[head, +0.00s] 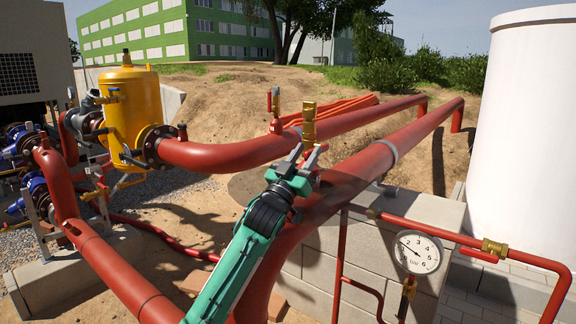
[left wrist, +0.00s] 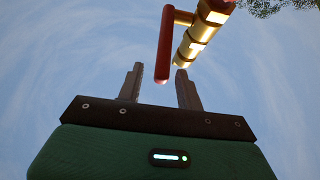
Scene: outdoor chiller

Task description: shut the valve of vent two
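Two brass vents stand on the red pipes in the head view. The farther vent (head: 277,103) has a red lever (head: 269,101) upright beside its brass body. The nearer brass vent (head: 309,124) rises just beyond my left gripper (head: 303,154); its lever is not clear there. No number shows on either. In the left wrist view a red lever (left wrist: 166,45) runs alongside a brass vent body (left wrist: 199,38). The lever's free end appears between the spread fingers of my left gripper (left wrist: 160,85); contact cannot be told. My right gripper is out of view.
Two thick red pipes (head: 403,143) cross the middle. A yellow tank (head: 134,105) stands left, and a white tank (head: 525,130) stands right. A pressure gauge (head: 417,252) and thin red piping are at lower right. Open air surrounds the vent tops.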

